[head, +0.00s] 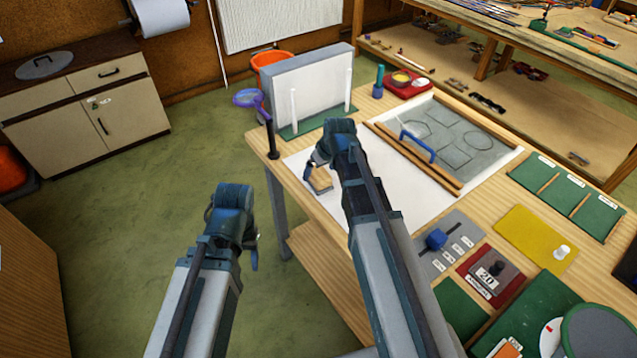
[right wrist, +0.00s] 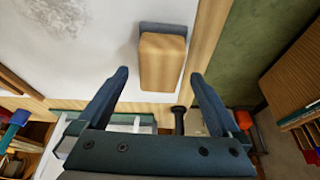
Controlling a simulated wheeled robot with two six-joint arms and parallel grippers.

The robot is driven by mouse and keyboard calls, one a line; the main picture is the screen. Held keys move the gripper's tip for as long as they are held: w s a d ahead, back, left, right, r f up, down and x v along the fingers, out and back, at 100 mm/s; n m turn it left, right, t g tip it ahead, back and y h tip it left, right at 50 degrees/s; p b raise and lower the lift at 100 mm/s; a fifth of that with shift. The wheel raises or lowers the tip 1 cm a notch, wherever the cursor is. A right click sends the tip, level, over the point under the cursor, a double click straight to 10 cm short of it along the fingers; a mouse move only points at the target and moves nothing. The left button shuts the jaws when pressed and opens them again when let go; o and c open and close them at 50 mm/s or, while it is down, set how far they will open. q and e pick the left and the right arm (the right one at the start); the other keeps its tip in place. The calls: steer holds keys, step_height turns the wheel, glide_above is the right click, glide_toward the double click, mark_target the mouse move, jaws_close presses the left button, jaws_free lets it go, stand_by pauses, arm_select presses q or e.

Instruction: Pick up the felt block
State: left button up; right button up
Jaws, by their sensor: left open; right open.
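The felt block (head: 319,181), a tan wooden block with a grey layer, lies on the white sheet near the table's left edge. In the right wrist view its wooden body (right wrist: 162,62) shows with the grey layer at its far end. My right gripper (head: 314,168) is over the block, partly hidden by its own arm in the head view. In the right wrist view its open fingers (right wrist: 160,74) point towards the block, one on each side of its near end, with gaps. My left gripper (head: 254,250) is open and empty, off the table's left side; its fingers are mostly hidden.
Wooden battens (head: 415,160) and a blue handle (head: 418,146) lie right of the block. White sheet (head: 300,160) surrounds the block.

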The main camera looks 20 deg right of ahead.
steer(key=b+x, duration=0.1)
steer(key=x, duration=0.1)
steer(key=shift+w+f+b, duration=0.2)
steer(key=shift+f+b, duration=0.1)
arm_select(q)
step_height(320, 180, down, 2)
steer(key=shift+f, duration=0.2)
arm_select(e)
steer(key=shift+r, duration=0.1)
steer(key=c, duration=1.5)
arm_select(q)
steer(key=shift+r, duration=0.1)
